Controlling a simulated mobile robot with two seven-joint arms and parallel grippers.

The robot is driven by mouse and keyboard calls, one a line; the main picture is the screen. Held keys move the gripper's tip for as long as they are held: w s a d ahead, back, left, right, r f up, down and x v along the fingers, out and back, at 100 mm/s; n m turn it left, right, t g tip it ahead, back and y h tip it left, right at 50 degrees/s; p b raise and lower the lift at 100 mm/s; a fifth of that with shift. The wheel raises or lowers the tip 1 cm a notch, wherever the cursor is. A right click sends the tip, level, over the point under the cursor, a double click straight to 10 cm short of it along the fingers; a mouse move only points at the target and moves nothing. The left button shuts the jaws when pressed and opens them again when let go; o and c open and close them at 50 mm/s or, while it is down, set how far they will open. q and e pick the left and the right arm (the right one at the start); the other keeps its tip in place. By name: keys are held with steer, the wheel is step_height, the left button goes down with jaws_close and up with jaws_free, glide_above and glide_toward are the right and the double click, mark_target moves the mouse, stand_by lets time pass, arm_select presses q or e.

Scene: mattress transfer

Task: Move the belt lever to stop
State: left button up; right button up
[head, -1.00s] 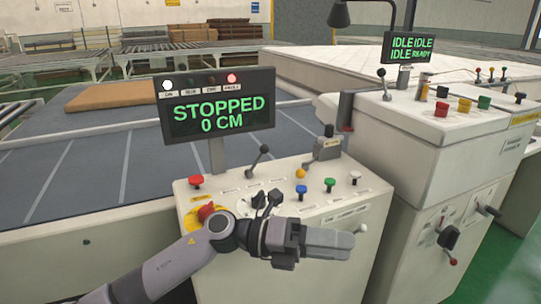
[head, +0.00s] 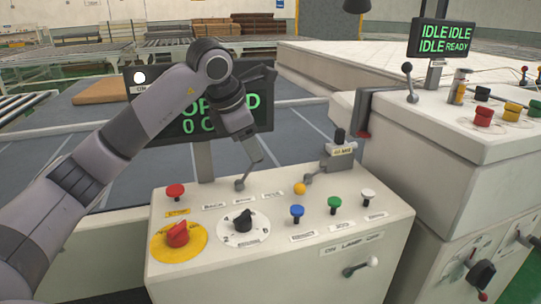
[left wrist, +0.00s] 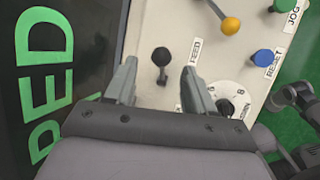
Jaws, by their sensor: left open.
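The belt lever is a short rod with a dark knob (left wrist: 160,57) on the white control console (head: 335,235). In the head view its foot (head: 240,185) stands behind the small labels, and its upper part is largely hidden by my gripper. My left gripper (head: 256,158) is open, pointing down over the lever. In the left wrist view the fingers (left wrist: 159,68) stand on either side of the knob, apart from it. A FEED label lies beside the right finger. My right gripper is not identifiable.
On the console are a red button (head: 175,190), a red emergency knob (head: 178,234), a black dial (head: 243,222), an orange-knobbed lever (head: 300,188), and blue (head: 297,211), green (head: 335,202) and white (head: 368,194) buttons. A second console (head: 440,140) stands right.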

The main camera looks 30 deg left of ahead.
mark_target(260, 162)
arm_select(q)
steer(key=x, duration=0.7)
steer(key=shift+d+f, duration=0.15)
jaws_close()
